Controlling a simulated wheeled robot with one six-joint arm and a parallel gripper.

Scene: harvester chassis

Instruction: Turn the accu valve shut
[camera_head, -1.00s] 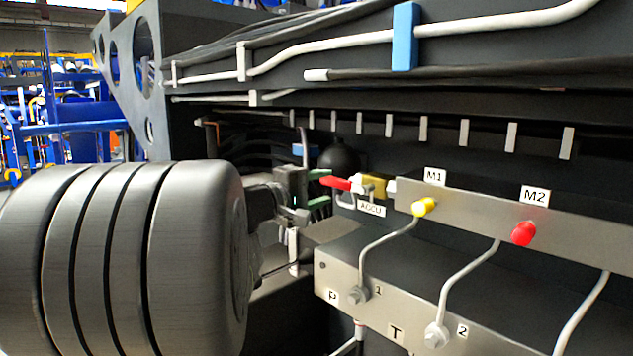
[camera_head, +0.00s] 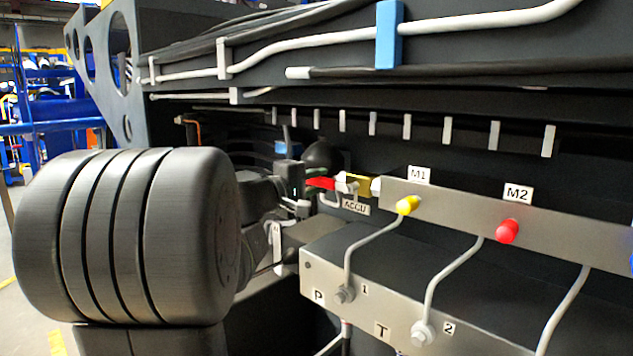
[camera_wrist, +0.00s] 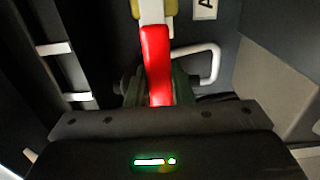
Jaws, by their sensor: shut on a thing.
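The accu valve has a red lever (camera_head: 320,183) that points left from its yellow body (camera_head: 360,184), just above the ACCU label (camera_head: 355,208) in the head view. My gripper (camera_head: 308,184) reaches in from the left and is shut on the lever's outer end. In the wrist view the red lever (camera_wrist: 156,60) runs down from the white and yellow valve parts (camera_wrist: 152,10) into my gripper (camera_wrist: 158,92). The fingertips are dark and partly hidden by the lever and the gripper body.
A bent grey bar (camera_wrist: 212,62) sits close to the lever's right in the wrist view. A manifold with a yellow cap (camera_head: 408,205) and a red cap (camera_head: 507,231) stands to the right. A lower block (camera_head: 350,270) with pipes lies in front. A dark ball (camera_head: 318,153) is behind.

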